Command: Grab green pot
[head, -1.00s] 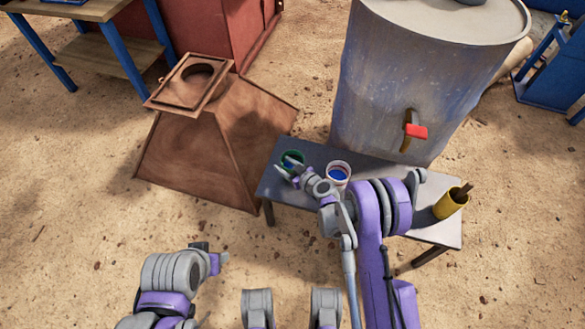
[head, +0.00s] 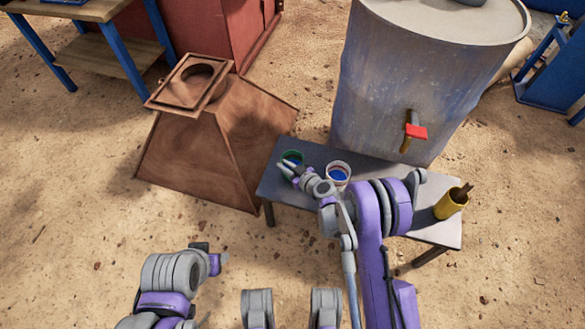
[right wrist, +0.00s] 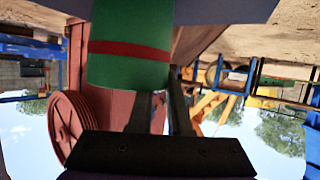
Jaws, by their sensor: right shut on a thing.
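The green pot (head: 294,155) stands on the left end of the low grey bench. My right gripper (head: 283,168) is at its near side in the head view, shut on it, and partly hides it. In the right wrist view the pot (right wrist: 130,70) is green with a red band, and my gripper's fingers (right wrist: 165,105) reach up to its edge. The exact contact is hard to see. My left gripper (head: 213,256) is at the lower left, away from the bench, and its jaws are unclear.
A white-rimmed pot with blue inside (head: 338,173) stands close right of the green pot. A yellow pot (head: 451,203) is at the right end of the grey bench (head: 385,178). A large metal drum (head: 400,90) stands behind, and a rusty hopper (head: 190,150) at left.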

